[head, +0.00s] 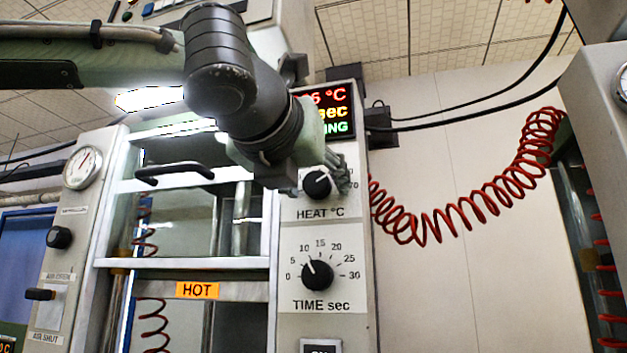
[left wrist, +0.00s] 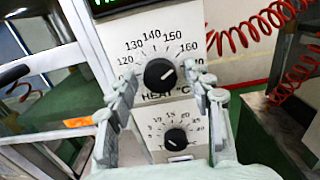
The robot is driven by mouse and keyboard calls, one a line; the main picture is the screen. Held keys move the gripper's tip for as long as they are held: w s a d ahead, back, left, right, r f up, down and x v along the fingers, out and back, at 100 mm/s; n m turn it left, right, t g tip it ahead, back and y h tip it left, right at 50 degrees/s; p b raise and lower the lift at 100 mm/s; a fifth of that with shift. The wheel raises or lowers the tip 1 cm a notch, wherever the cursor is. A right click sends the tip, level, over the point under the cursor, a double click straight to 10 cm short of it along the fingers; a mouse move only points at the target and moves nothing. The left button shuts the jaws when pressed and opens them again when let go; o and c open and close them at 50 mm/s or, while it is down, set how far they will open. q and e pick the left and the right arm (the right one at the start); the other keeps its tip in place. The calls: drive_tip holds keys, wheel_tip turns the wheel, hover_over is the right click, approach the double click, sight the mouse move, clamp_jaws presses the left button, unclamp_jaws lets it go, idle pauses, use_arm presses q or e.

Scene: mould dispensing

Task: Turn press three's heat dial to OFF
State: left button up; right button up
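The heat dial (head: 317,184) is a black knob on the press's pale control panel, above the label HEAT °C. The OFF mark is not visible. My left gripper (head: 325,174) is at the dial, partly covering its scale in the head view. In the left wrist view the left gripper (left wrist: 164,88) is open, one finger on each side of the dial, with gaps showing between fingers and knob. My right gripper is not in view.
The time dial (head: 317,274) sits just below. A lit display (head: 330,112) is above, partly hidden by my arm. The press's guard with a black handle (head: 175,172) and HOT label (head: 197,290) is to the left. A red coiled hose (head: 470,205) hangs to the right.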

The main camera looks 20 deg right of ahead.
use_arm(q)
drive_tip(key=shift+c, duration=1.1)
drive_tip(key=c, duration=0.5)
drive_tip(key=shift+c, duration=1.4)
